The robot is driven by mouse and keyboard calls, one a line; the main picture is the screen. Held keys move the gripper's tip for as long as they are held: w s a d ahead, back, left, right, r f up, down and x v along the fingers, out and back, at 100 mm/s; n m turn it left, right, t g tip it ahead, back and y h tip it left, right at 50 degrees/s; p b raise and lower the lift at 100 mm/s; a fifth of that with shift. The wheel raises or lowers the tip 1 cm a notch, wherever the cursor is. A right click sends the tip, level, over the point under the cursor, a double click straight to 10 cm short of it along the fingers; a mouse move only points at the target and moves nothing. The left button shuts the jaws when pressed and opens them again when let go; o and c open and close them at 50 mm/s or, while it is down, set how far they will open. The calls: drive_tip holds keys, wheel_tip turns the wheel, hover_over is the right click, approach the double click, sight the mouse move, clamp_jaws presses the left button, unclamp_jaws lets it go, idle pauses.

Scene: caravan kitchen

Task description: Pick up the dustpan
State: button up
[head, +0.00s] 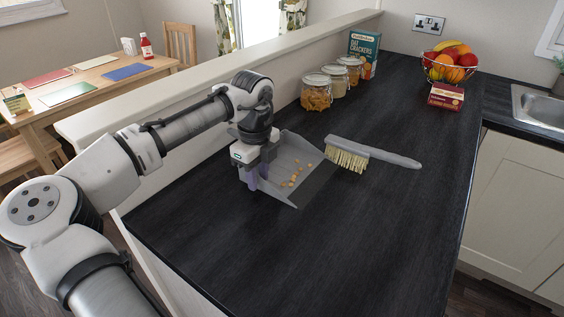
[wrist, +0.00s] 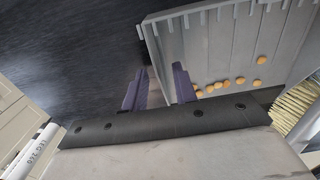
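The grey dustpan (head: 284,154) lies on the dark worktop, with several small tan crumbs (head: 293,181) in it. My gripper (head: 258,183) points down at its near left side in the head view. In the wrist view my gripper's purple fingers (wrist: 159,88) stand apart, one to the left of the dustpan's side wall and one over its inner side. The ridged pan (wrist: 205,50) fills the upper right there. The wall runs between the fingers with gaps visible. The dustpan's handle is not clearly seen; my arm hides part of the pan in the head view.
A brush (head: 372,155) with pale bristles lies just right of the dustpan. Several glass jars (head: 316,92) and a cracker box (head: 364,50) stand along the ledge (head: 200,82) behind. A fruit basket (head: 449,68) stands at the back. The front worktop (head: 340,245) is clear.

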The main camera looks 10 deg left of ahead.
drive_tip(key=shift+f, duration=0.45)
clamp_jaws()
